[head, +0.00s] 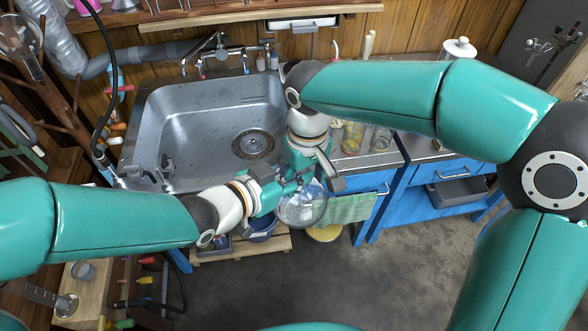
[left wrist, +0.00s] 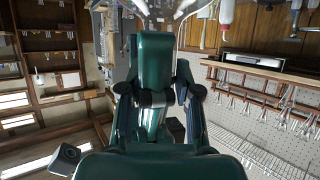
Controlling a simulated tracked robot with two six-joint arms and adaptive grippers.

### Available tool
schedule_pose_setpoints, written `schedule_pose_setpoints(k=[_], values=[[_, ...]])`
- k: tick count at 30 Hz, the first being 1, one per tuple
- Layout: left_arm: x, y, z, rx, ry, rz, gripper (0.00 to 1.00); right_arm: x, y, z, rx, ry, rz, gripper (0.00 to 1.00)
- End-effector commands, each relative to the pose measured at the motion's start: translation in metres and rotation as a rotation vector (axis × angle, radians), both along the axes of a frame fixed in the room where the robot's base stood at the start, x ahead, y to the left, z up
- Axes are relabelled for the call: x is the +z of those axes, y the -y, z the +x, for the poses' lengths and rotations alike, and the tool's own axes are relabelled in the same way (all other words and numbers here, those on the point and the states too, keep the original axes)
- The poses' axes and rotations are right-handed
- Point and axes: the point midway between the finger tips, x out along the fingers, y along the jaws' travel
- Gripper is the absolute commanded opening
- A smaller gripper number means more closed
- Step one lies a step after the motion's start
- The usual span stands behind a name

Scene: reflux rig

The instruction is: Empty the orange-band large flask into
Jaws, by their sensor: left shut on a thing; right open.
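A clear round glass flask (head: 302,209) is in front of the sink's right front corner in the head view. I cannot make out an orange band on it. My left gripper (head: 284,188) comes in from the left and is shut on the flask near its neck. My right gripper (head: 318,178) reaches down from above, open, close by the flask; I cannot tell whether it touches. The flask's neck and mouth are hidden among the grippers. The left wrist view shows my left gripper (left wrist: 155,100) from behind, without a clear sight of the flask.
A steel sink (head: 185,122) with a drain (head: 253,144) lies behind the grippers. A blue cabinet with a green towel (head: 350,208) stands to the right. Below are a blue bucket (head: 262,230) and a yellow-rimmed round thing (head: 325,234). Glassware stands on the right counter.

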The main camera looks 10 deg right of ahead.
Motion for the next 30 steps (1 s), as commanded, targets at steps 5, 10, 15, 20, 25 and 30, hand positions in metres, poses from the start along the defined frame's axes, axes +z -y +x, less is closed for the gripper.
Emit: schedule_pose_setpoints(k=[5, 10, 15, 20, 25, 30], values=[[0.005, -0.002, 0.006, 0.014, 0.009, -0.011, 0.0, 0.002, 0.001, -0.005, 0.006, -0.018, -0.007, 0.62], [0.004, -0.002, 0.005, 0.014, 0.006, -0.008, 0.0, 0.021, 0.001, -0.004, 0.006, -0.012, -0.005, 0.62], [0.001, -0.003, 0.004, 0.011, 0.0, -0.001, 0.0, 0.055, 0.0, -0.002, 0.004, -0.003, -0.001, 0.62], [0.0, -0.002, 0.002, 0.008, 0.0, -0.001, 0.0, 0.085, 0.001, 0.0, 0.003, 0.001, 0.0, 0.62], [0.002, -0.001, 0.002, 0.005, 0.002, -0.003, 0.0, 0.109, 0.0, 0.0, 0.002, 0.001, 0.0, 0.62], [0.002, 0.0, 0.002, 0.004, 0.005, -0.004, 0.0, 0.114, -0.002, 0.002, -0.006, 0.007, 0.016, 0.62]])
